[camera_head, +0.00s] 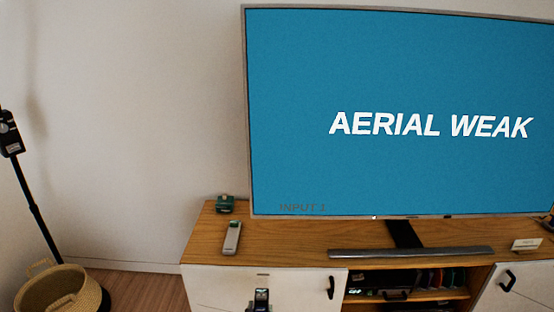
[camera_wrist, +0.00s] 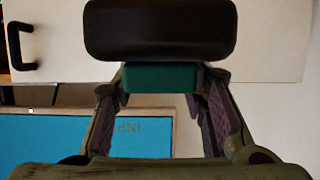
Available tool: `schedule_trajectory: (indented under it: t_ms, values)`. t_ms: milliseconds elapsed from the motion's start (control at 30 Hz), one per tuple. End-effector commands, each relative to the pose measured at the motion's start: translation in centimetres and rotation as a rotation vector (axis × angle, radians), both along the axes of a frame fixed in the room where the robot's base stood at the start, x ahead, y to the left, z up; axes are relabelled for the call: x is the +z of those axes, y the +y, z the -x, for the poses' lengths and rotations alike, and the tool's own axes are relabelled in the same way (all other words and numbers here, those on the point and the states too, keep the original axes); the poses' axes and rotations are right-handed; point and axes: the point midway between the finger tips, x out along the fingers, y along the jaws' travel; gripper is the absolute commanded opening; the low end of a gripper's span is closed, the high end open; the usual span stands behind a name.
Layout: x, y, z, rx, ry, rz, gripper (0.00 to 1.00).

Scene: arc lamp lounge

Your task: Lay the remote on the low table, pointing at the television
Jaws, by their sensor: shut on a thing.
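A slim pale grey bar (camera_head: 232,238) that looks like a remote lies on the wooden cabinet top, left of the television's foot. The television (camera_head: 390,60) stands on the cabinet with a blue lit screen reading "AERIAL WEAK". My gripper (camera_wrist: 160,90) is shut on a teal block (camera_wrist: 160,77) between its fingertips in the wrist view. A rounded black piece (camera_wrist: 160,30) lies against the block; I cannot tell if they are one thing. The wrist view has the television (camera_wrist: 80,135) upside down. A dark part at the head view's bottom edge may be my gripper. I see no low table.
The cabinet (camera_head: 225,285) has white doors with black handles and an open shelf in the middle. A small green thing (camera_head: 226,204) sits at the cabinet's back left, and a soundbar (camera_head: 410,253) lies before the television. A woven basket (camera_head: 60,290) and a black pole (camera_head: 35,210) are at left.

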Motion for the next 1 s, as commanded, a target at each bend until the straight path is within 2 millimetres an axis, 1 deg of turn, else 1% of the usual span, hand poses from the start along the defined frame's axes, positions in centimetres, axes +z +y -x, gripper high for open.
schedule_trajectory:
  t_ms: [33,100,200,300,367,500,533,567,667,733,767,800,900,1000]
  values:
    - [-1.4,-1.2,0.6,-0.002,0.004,0.0,0.07]
    - [-2.9,-2.5,1.2,0.001,0.002,0.0,0.07]
    - [-4.8,-4.1,2.0,0.005,0.002,0.0,0.07]
    - [-6.3,-5.4,2.6,0.009,-0.001,0.0,0.07]
    - [-5.9,-5.0,2.4,0.014,-0.004,0.001,0.07]
    - [-5.9,-5.0,2.4,0.013,-0.003,0.001,0.06]
    - [-6.2,-5.0,2.4,0.013,-0.003,0.0,0.06]
    - [-7.0,-5.1,2.4,0.01,-0.002,-0.001,0.06]
    - [-7.8,-5.2,2.4,0.009,-0.003,-0.001,0.06]
    - [-8.9,-5.3,2.6,0.005,0.001,0.0,0.06]
    - [-9.6,-5.4,2.8,0.004,0.002,0.0,0.05]
    - [-10.7,-5.5,3.1,0.004,0.003,0.001,0.0]
    - [-12.7,-5.4,3.6,0.004,0.001,-0.001,0.0]
    - [-13.5,-5.2,3.9,0.007,-0.002,-0.001,0.0]
